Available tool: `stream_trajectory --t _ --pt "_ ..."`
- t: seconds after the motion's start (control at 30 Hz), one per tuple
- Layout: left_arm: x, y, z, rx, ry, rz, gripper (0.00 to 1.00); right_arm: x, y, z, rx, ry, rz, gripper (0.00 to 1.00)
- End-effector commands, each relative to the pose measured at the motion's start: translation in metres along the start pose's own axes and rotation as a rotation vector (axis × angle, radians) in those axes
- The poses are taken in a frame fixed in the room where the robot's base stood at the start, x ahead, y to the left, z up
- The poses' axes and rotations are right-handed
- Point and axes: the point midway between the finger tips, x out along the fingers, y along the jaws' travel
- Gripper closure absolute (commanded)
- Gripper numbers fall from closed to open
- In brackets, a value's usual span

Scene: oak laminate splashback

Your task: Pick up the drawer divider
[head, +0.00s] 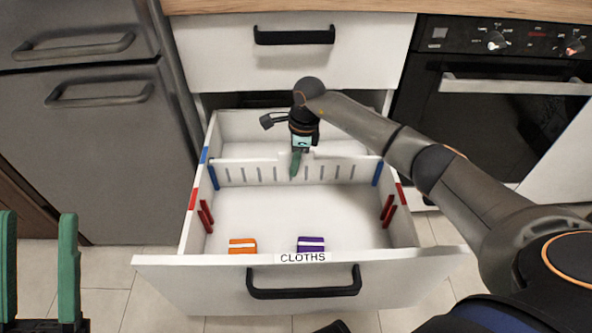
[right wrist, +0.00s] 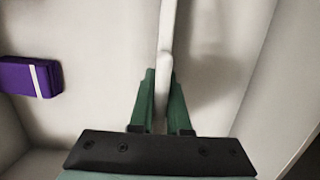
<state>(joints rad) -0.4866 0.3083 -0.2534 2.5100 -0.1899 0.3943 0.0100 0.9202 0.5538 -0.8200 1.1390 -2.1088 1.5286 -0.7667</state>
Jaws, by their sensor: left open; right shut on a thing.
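The drawer divider (head: 250,174) is a white slotted panel spanning the open drawer from left wall to right wall. Its ends are at the blue guides inside the drawer. In the right wrist view the divider (right wrist: 166,35) is a thin white edge running up the picture. My right gripper (head: 296,172) points down at the middle of the divider's top edge. In the right wrist view its green fingers (right wrist: 163,78) are on either side of the divider, shut on it. My left gripper (head: 38,215) is open and empty at the lower left, away from the drawer.
The drawer (head: 286,262), labelled CLOTHS, holds an orange cloth (head: 242,246) and a purple cloth (head: 311,244) near its front; the purple one (right wrist: 30,77) also shows in the wrist view. Red guides (head: 206,216) line the side walls further forward. An oven (head: 500,120) stands right.

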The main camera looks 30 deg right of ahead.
Motion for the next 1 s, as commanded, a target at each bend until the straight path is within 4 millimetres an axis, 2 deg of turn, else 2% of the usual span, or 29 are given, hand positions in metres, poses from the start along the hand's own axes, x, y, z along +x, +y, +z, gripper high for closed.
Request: stream_trajectory --t 0.23,0.37,0.47,0.8,1.0 --pt "0.000 0.001 0.000 0.002 -0.001 0.006 0.50 -0.002 -0.001 0.001 0.000 -0.001 -0.002 1.00" --pt "0.003 -0.001 -0.003 0.000 -0.001 0.006 0.50 -0.013 -0.001 0.002 -0.001 -0.002 -0.004 1.00" --pt "0.008 -0.004 -0.009 -0.005 0.002 0.003 0.50 -0.032 -0.002 0.005 0.000 -0.002 -0.005 1.00" --pt "0.028 -0.015 -0.032 0.016 0.019 0.001 0.50 -0.123 -0.001 0.019 -0.001 -0.003 -0.006 1.00" --pt "0.035 -0.022 -0.041 0.035 0.029 -0.013 0.50 -0.161 -0.001 0.024 0.000 -0.001 -0.003 1.00"
